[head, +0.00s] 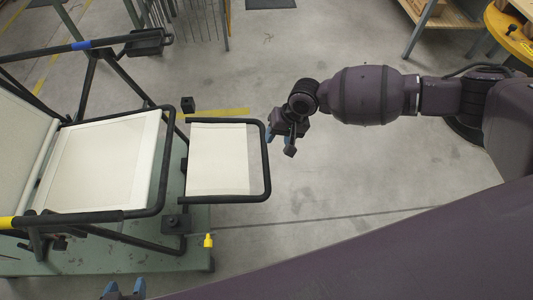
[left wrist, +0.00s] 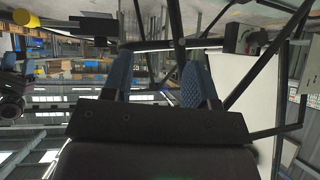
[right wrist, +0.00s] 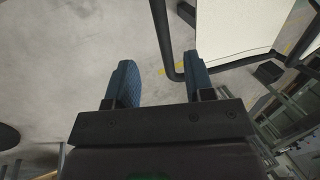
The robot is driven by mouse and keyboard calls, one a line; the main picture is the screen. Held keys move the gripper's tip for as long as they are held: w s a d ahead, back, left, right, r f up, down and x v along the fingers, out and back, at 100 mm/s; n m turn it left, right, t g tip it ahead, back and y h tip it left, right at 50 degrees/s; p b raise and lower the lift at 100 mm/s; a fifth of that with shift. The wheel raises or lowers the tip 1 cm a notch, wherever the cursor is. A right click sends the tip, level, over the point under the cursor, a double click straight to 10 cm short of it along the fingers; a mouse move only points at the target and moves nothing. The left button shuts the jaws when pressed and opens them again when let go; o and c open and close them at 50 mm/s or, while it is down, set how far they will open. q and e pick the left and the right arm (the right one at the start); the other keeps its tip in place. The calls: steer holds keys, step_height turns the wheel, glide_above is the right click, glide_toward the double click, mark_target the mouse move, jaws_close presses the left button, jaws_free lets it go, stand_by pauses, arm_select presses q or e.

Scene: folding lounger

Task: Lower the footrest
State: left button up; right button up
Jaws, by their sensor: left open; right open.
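The lounger's footrest (head: 218,160) is a cream panel in a black tube frame, sticking out to the right of the seat (head: 100,163) in the head view. Its angle is hard to judge from above. My right gripper (head: 283,135) is open by the footrest's outer bar, near its far corner. In the right wrist view the black frame (right wrist: 165,45) bends between the open blue fingers (right wrist: 160,82) and passes behind the right one. My left gripper (head: 123,291) is open at the bottom edge, in front of the lounger. Lounger tubes show beyond its fingers (left wrist: 157,80) in the left wrist view.
The lounger stands on a green platform (head: 120,258). A yellow knob (head: 208,241) sits near its front right edge. A black armrest bar with a yellow end (head: 8,222) crosses the near left.

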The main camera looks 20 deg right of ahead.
mark_target(266, 156)
steer(key=b+x, duration=0.2)
steer(key=x, duration=0.6)
steer(key=shift+s+a+f, duration=0.1)
steer(key=shift+f, duration=0.3)
steer(key=shift+a+f+b, duration=0.1)
steer(key=shift+f+b, duration=0.25)
steer(key=shift+b, duration=0.05)
steer(key=shift+a+f, duration=0.2)
steer(key=shift+f, duration=0.15)
arm_select(q)
step_height(266, 156, down, 3)
steer(key=shift+s+a+r, duration=0.1)
steer(key=shift+s, duration=0.05)
steer(key=shift+s+g, duration=0.1)
steer(key=shift+g, duration=0.2)
arm_select(e)
steer(key=shift+c, duration=0.2)
arm_select(q)
steer(key=shift+s+f, duration=0.1)
steer(key=shift+f, duration=0.1)
arm_select(e)
jaws_close()
